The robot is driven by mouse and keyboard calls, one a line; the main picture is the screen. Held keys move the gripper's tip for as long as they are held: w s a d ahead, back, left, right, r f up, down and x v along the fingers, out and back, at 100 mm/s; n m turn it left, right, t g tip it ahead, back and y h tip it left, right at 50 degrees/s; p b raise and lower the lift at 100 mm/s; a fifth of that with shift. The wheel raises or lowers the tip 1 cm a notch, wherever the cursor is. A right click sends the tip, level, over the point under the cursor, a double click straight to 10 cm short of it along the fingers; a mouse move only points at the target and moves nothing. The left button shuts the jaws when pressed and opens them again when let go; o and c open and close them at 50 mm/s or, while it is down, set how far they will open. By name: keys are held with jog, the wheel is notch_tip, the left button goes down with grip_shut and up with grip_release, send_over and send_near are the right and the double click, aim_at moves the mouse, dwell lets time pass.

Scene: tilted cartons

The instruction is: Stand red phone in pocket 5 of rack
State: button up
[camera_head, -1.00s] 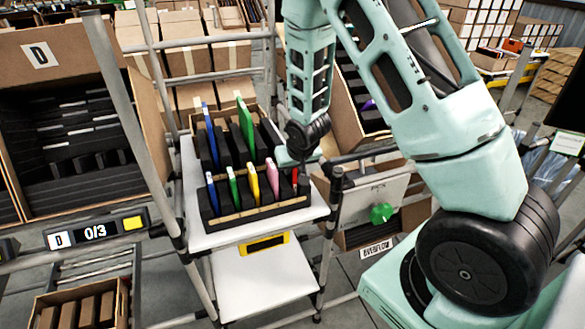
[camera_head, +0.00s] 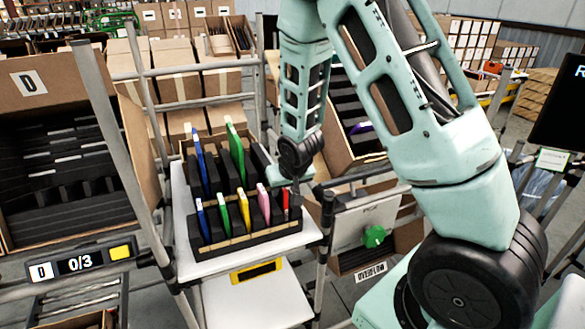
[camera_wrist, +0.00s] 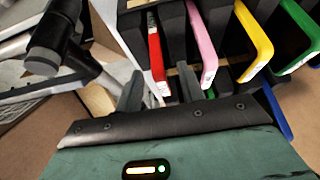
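The red phone (camera_head: 285,202) stands upright in the rightmost slot of the front row of the black rack (camera_head: 245,240). In the wrist view the red phone (camera_wrist: 156,60) sits between black dividers. My gripper (camera_wrist: 160,90) is at this end of the rack, with one finger on each side of the phone. Gaps show between the fingers and the phone, so it looks open. In the head view the fingertips are mostly hidden behind my wrist. No pocket numbers are readable.
Pink (camera_head: 263,204), yellow (camera_head: 244,210), green (camera_head: 222,213) and blue (camera_head: 202,220) phones stand in the front row. Taller blue (camera_head: 200,160) and green (camera_head: 234,150) ones stand behind.

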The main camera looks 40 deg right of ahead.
jog(key=v, duration=1.4)
jog(key=shift+r, duration=0.25)
jog(key=shift+s, duration=0.1)
notch_tip(320, 180, up, 7)
jog(key=p, duration=0.7)
